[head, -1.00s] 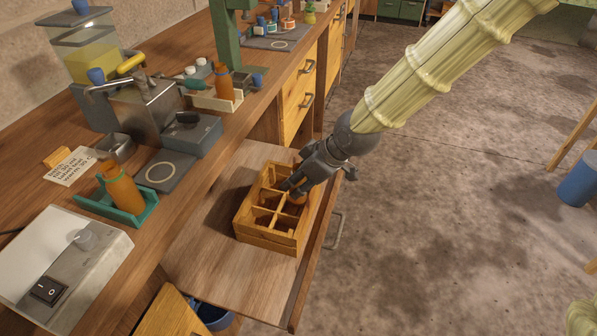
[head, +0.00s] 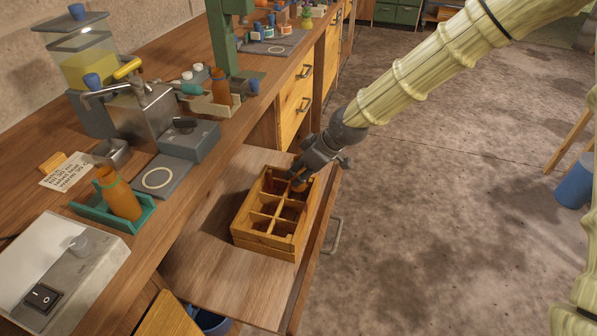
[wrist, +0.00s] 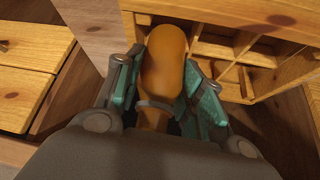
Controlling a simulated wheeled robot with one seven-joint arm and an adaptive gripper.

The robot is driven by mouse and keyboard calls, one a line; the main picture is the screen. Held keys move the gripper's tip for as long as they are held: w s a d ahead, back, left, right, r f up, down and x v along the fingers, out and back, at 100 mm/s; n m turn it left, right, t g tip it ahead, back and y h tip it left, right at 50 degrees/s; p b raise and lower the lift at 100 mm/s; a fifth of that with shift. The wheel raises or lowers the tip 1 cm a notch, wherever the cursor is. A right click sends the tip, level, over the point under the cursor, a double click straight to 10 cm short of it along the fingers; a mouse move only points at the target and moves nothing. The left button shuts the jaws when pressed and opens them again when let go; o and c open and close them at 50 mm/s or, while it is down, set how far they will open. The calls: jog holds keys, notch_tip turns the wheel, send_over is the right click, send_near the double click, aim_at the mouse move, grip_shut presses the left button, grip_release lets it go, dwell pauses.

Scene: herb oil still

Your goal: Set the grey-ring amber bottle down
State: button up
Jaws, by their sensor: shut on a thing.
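The amber bottle (wrist: 163,68) shows large in the wrist view, with a grey ring (wrist: 155,105) around its narrow neck. My gripper (wrist: 163,88) is shut on it, one teal-padded finger on each side. In the head view my gripper (head: 301,176) is at the far right end of the wooden crate (head: 264,243), and a little of the bottle (head: 298,186) shows below the fingers. The crate has several compartments, and those in clear view look empty. I cannot tell whether the bottle's base is inside a compartment or above it.
The crate stands on a pulled-out wooden board (head: 200,262). On the bench at left are another amber bottle (head: 120,197) in a teal cradle (head: 92,214), a grey pad with a pale ring (head: 158,178) and a white switch box (head: 75,265). Board is clear left of the crate.

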jog(key=shift+f, duration=0.65)
jog(key=o, duration=1)
jog(key=shift+r, duration=0.5)
jog(key=p+v, duration=0.1)
jog(key=v, duration=1.1)
jog(key=shift+r, duration=0.1)
